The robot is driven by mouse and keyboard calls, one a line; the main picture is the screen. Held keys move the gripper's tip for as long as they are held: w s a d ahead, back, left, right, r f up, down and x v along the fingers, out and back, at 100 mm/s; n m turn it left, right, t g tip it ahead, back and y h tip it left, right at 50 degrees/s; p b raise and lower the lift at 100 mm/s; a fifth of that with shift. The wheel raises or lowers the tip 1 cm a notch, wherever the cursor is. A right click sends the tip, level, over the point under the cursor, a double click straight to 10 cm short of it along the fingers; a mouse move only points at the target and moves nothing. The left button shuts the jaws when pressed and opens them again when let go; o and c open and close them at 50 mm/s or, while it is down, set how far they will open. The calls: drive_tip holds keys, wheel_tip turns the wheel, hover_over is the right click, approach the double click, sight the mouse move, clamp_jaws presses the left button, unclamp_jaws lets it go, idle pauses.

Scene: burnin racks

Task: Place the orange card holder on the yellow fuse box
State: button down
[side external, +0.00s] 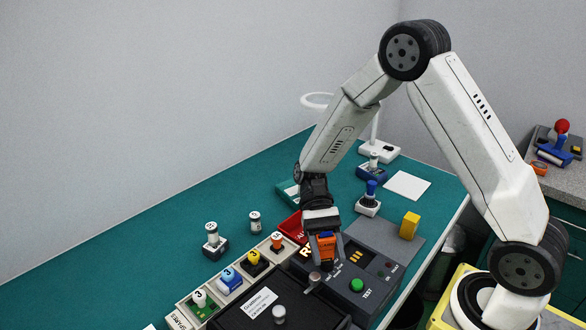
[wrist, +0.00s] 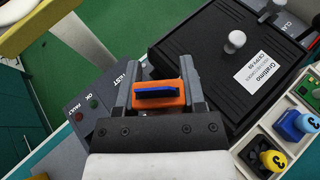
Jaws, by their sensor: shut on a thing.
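The orange card holder (side external: 326,241), with a blue piece in its top, is gripped between the fingers of my gripper (side external: 325,252). In the wrist view the holder (wrist: 172,104) sits between the two grey fingers of my gripper (wrist: 158,86). It is above the grey test panel area, beside the black lidded box; I cannot tell its exact height. A small yellow block (side external: 409,226), which looks like the yellow fuse box, stands to the right on a grey mat, apart from the gripper. The block is not clearly seen in the wrist view.
The test panel (side external: 378,264) has a green button and small lamps. The black box (side external: 250,314) has a knob and a white label. A row of numbered compartments (side external: 186,310) and a red tray (side external: 291,226) lie left. A blue-topped joystick (side external: 368,204) stands behind the panel.

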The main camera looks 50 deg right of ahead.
drive_tip(key=s+d+n+g+h, duration=0.1)
drive_tip(key=s+d+n+h, duration=0.2)
drive_tip(key=d+n+h, duration=0.4)
drive_tip(key=s+d+n+g+h, duration=0.1)
drive_tip(key=s+d+n+h, duration=0.25)
drive_tip(key=d, duration=0.55)
wheel_tip(320, 180, up, 8)
drive_tip(key=f+n+t+h, duration=0.1)
drive_tip(key=n+t+h, duration=0.7)
drive_tip(key=n+h, duration=0.25)
hover_over(410, 226)
drive_tip(key=d, duration=0.3)
drive_tip(key=shift+y, duration=0.3)
drive_tip(key=shift+d+f, duration=0.15)
drive_tip(key=shift+f, duration=2.15)
drive_tip(key=shift+f, duration=0.1)
drive_tip(key=shift+f, duration=2.15)
drive_tip(key=shift+f, duration=1.75)
drive_tip(key=shift+f, duration=0.15)
